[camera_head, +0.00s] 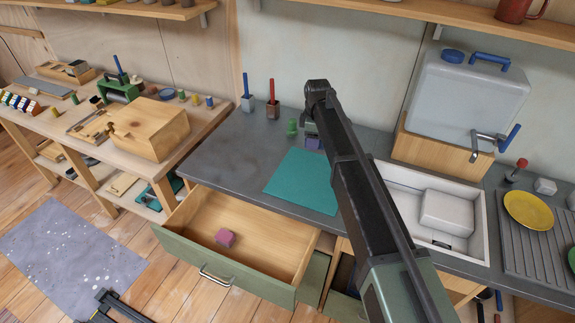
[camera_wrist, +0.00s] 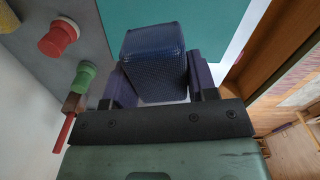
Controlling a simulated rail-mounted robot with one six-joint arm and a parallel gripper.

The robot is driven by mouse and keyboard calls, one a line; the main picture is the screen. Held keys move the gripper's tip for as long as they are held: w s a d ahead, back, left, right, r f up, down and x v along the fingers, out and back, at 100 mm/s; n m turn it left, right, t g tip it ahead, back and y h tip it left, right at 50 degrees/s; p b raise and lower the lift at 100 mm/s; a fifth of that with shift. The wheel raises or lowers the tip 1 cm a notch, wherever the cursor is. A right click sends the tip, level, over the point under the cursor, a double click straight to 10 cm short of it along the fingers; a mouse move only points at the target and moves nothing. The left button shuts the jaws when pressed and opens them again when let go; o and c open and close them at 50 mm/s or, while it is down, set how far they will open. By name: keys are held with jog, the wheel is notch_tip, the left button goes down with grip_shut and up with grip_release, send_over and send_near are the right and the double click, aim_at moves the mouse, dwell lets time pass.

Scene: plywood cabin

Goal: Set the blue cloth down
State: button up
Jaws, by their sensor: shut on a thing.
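The blue cloth (camera_wrist: 153,48) is a dark blue, woven-textured, block-shaped bundle in the wrist view. My gripper (camera_wrist: 160,76) is shut on it, with a purple finger on each side. In the head view my gripper (camera_head: 312,140) is small and partly hidden by my arm, at the back of the grey counter (camera_head: 235,140), beyond the teal mat (camera_head: 298,182). The teal mat also shows in the wrist view (camera_wrist: 205,22), past the cloth. I cannot tell whether the cloth touches the counter.
A green peg (camera_head: 292,127) stands close left of my gripper. Two holders with blue (camera_head: 247,100) and red (camera_head: 272,105) handles stand at the back wall. The sink (camera_head: 420,205) is to the right. An open drawer (camera_head: 240,235) holds a pink block (camera_head: 225,237). The counter's left part is clear.

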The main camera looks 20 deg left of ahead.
notch_tip(320, 180, up, 7)
jog(key=m+p, duration=0.2)
jog(key=p, duration=0.3)
send_over(309, 177)
jog(key=shift+w+d, duration=0.2)
jog(key=shift+d, duration=0.05)
jog(key=shift+s+r+m, duration=0.2)
jog(key=shift+s+m, duration=0.05)
jog(key=shift+m, duration=0.05)
notch_tip(309, 177, down, 21)
jog(key=b, duration=2)
jog(key=shift+a+r+b, duration=0.1)
jog(key=shift+a+b, duration=0.05)
jog(key=shift+b, duration=0.25)
jog(key=shift+r, duration=0.25)
jog(key=shift+f, duration=0.15)
jog(key=o, duration=0.8)
notch_tip(309, 177, up, 13)
jog(key=p, duration=1.2)
jog(key=shift+f+p, duration=0.2)
jog(key=shift+p, duration=0.2)
jog(key=shift+f, duration=0.1)
